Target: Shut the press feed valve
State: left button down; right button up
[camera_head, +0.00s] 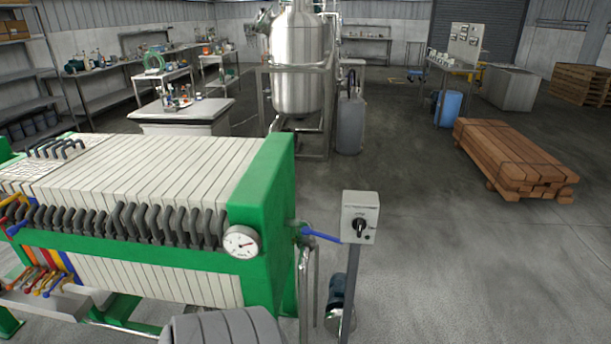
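A filter press with white plates (140,170) and a green end frame (272,205) fills the lower left. A valve with a blue lever (321,235) sits on a pipe at the right side of the green end frame; the lever points right and slightly down. I take it as the press feed valve, but no label is readable. Its far tip comes close to the grey switch box in the picture; I cannot tell whether they touch. Neither of my grippers is in view.
A grey switch box (360,217) with a black knob stands on a post right of the valve. A pressure gauge (241,242) is on the green frame. A steel tank (297,65) stands behind. Stacked timber (513,155) lies at the right. The floor (480,270) at lower right is clear.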

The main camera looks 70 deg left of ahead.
aim_at(325, 236)
jog(key=z, duration=0.05)
jog(key=k, duration=0.35)
jog(key=u, duration=0.8)
